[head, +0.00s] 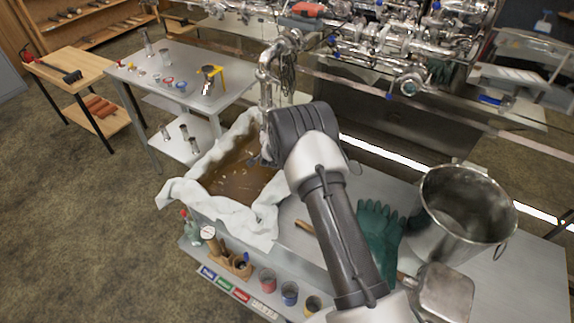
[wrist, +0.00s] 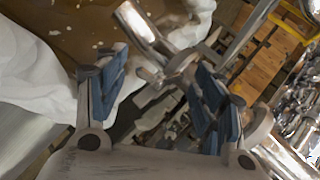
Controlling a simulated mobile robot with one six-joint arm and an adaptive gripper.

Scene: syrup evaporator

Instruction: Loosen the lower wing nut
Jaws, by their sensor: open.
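In the wrist view my gripper (wrist: 163,82) is open, its two blue-padded fingers spread apart. A shiny metal pipe (wrist: 143,30) comes down from the top, with a fitting (wrist: 182,62) at its end near the right finger. A small metal piece (wrist: 150,76) shows between the fingers and may be a wing nut; I cannot tell which one. Nothing is visibly held. In the head view the upright pipework (head: 266,78) rises behind my arm, which hides most of my gripper and whatever is beside it.
A cloth-lined pan (head: 178,190) of brown liquid sits left of my arm. Green gloves (head: 378,235), a steel bucket (head: 460,215) and a metal scoop-like vessel (head: 445,290) are on the right. Crowded shiny pipework (head: 405,50) is at the back. A steel table (head: 150,75) stands back left.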

